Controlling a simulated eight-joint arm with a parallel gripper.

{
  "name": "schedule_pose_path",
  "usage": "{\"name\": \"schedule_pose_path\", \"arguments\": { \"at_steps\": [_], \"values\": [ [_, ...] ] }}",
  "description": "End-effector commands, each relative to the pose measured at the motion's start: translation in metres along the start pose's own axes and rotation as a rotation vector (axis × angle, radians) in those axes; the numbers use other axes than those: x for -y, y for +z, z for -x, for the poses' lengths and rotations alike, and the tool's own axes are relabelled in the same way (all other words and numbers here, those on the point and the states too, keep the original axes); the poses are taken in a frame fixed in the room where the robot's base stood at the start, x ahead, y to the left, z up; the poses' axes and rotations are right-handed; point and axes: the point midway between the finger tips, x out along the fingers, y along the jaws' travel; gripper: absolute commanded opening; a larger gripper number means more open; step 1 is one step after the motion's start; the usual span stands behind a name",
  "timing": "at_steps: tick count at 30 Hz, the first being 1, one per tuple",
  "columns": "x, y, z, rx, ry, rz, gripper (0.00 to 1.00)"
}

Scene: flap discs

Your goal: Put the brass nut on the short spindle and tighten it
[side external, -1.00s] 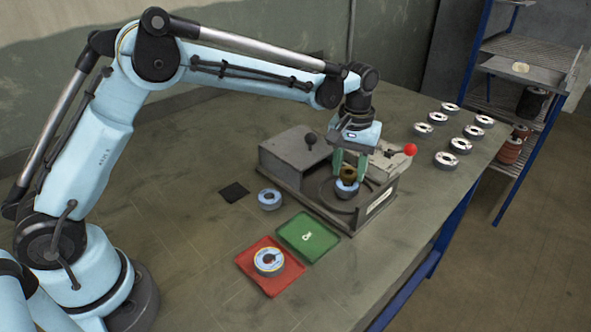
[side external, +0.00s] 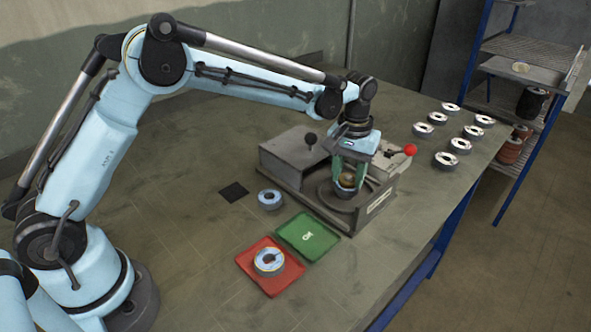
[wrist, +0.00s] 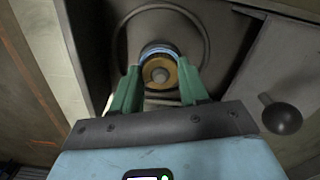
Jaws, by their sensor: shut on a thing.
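My gripper (side external: 346,183) has green fingers and is shut on the brass nut (side external: 347,177), over the round dark plate (side external: 331,196) of the grey machine. In the wrist view the nut (wrist: 157,72) sits between the fingertips, with the blue rim of a flap disc (wrist: 158,49) showing just behind it. The nut looks in line with the disc's centre. The short spindle is hidden by the nut and disc, so I cannot tell whether the nut is on its thread.
A black-knobbed lever (side external: 310,139) and a red-knobbed lever (side external: 410,150) stick up from the machine. A loose disc (side external: 270,200), a green OK mat (side external: 322,251) and a red mat (side external: 282,282) bearing a disc lie in front. Several discs (side external: 460,145) stand at right.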

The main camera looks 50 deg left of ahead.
Motion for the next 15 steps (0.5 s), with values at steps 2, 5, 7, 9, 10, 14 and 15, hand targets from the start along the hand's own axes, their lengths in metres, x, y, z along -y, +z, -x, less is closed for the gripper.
{"name": "schedule_pose_path", "arguments": {
  "at_steps": [2, 5, 7, 9, 10, 14, 15],
  "values": [
    [0.0003, 0.0000, 0.0000, 0.000, 0.000, -0.093, 0.10],
    [0.0005, -0.0001, -0.0001, 0.000, 0.000, -0.225, 0.10],
    [0.0007, -0.0002, -0.0002, 0.000, 0.000, -0.316, 0.10],
    [0.0008, -0.0002, -0.0003, 0.000, 0.000, -0.407, 0.10],
    [0.0009, -0.0003, -0.0003, 0.000, 0.001, -0.446, 0.10],
    [0.0011, -0.0004, -0.0006, -0.001, 0.001, -0.615, 0.10],
    [0.0012, -0.0004, -0.0006, -0.001, 0.001, -0.667, 0.10]
  ]
}}
